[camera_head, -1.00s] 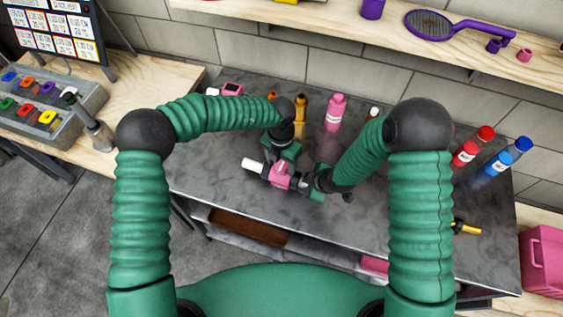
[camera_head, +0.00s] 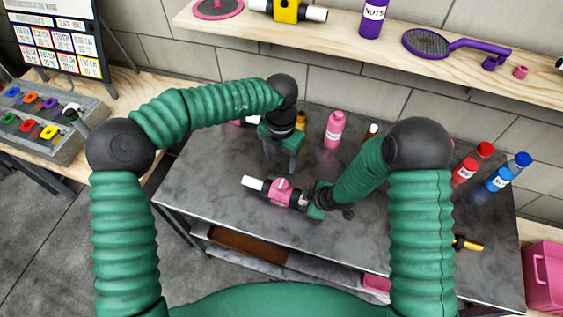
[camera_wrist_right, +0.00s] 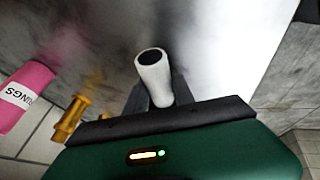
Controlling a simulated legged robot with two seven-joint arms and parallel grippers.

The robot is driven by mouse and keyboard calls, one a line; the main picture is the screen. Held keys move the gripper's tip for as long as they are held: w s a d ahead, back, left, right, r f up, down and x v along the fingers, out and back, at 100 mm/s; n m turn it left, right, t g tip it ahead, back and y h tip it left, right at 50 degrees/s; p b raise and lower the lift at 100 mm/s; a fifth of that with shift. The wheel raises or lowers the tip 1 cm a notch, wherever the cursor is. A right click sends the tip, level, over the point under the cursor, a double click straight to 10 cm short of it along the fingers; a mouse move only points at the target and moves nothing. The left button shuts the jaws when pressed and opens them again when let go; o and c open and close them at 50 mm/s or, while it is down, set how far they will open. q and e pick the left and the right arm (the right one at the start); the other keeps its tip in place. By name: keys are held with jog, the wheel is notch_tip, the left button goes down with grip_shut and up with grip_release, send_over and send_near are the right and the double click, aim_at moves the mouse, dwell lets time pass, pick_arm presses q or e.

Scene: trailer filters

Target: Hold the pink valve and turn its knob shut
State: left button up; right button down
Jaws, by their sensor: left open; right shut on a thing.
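The pink valve (camera_head: 279,192) is held over the grey bench, with a white pipe end pointing left and its pink knob (camera_head: 281,184) facing up. My right gripper (camera_head: 311,198) is shut on the valve's right end. In the right wrist view a white pipe end (camera_wrist_right: 153,75) stands out past the right gripper (camera_wrist_right: 155,103), whose fingers are mostly hidden. My left gripper (camera_head: 282,169) is open and empty, fingers down, just behind and above the valve, apart from the knob. The knob's exact angle is too small to tell.
A pink bottle (camera_head: 334,130) stands behind the valve on the bench (camera_head: 215,185). A wooden shelf (camera_head: 340,40) runs along the wall above. The bench's left part is clear.

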jog(key=c, duration=1)
grip_release()
